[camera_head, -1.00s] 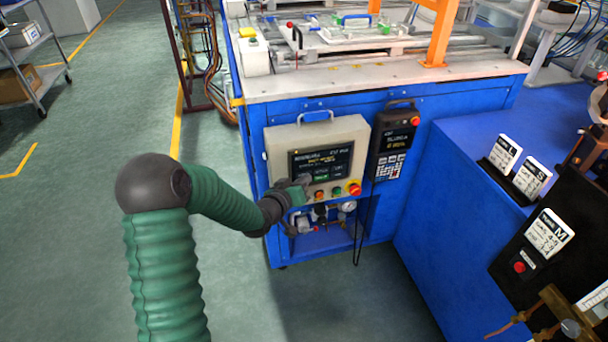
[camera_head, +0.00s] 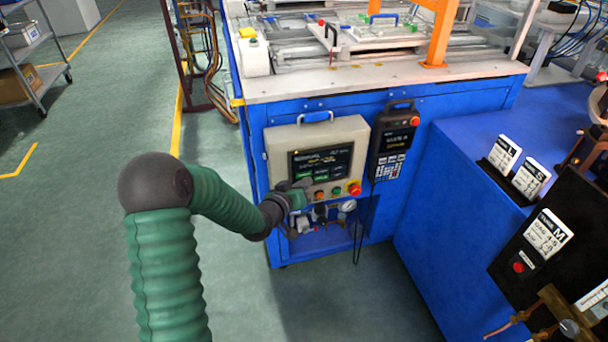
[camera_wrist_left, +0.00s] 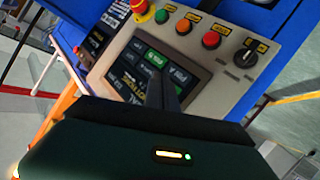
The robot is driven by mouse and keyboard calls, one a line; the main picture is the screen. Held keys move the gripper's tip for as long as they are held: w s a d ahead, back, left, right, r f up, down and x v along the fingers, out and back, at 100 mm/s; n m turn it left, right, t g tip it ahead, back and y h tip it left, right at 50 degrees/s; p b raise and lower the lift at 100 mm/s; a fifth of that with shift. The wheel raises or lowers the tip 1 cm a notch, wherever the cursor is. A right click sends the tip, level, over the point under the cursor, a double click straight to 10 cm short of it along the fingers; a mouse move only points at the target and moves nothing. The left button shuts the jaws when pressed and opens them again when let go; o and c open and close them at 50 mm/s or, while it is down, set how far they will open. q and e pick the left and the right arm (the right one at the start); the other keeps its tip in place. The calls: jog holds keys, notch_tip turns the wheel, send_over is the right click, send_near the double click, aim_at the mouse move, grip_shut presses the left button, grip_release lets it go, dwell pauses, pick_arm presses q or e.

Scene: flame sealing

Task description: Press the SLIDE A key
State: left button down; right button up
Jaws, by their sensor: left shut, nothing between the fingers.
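The control panel (camera_head: 352,135) is a beige box with a handle on the blue machine front. Its dark touch screen (camera_head: 335,158) shows a text line and several green keys; the lettering is too small to read, so I cannot tell which is SLIDE A. My left gripper (camera_head: 303,187) is shut and empty at the screen's lower left, covering that corner. In the left wrist view its dark fingers (camera_wrist_left: 170,92) overlap the lit screen (camera_wrist_left: 138,62). I cannot tell whether the tips touch the glass. My right gripper is not in view.
Below the screen are push buttons, a selector and a red emergency stop (camera_head: 354,188). A black pendant (camera_head: 393,145) hangs to the right. A fixture with a blue handle (camera_head: 384,18) sits on the machine top. Blue casing (camera_head: 460,215) lies right; open floor lies left.

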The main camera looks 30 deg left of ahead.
pick_arm(q)
jog(key=shift+s+d, duration=0.1)
jog(key=shift+d, duration=0.05)
jog(key=shift+s+d, duration=1.55)
jog(key=shift+d, duration=0.3)
jog(key=s+d+f+m+g+h, duration=0.1)
jog(key=s+d+f+m+g, duration=0.15)
jog(key=s+d+g, duration=0.65)
jog(key=s+d+f+m+g+h, duration=0.1)
jog(key=s+d+f+m+g, duration=0.2)
jog(key=s+d, duration=0.65)
jog(key=s+a+r+p, duration=0.1)
jog(key=r+p, duration=1)
jog(key=s+a+r+m+p, duration=0.1)
jog(key=s+a+r+p, duration=0.1)
jog(key=r+p, duration=0.9)
jog(key=shift+s+r+p, duration=0.25)
jog(key=shift+r+p, duration=0.1)
jog(key=shift+r, duration=0.15)
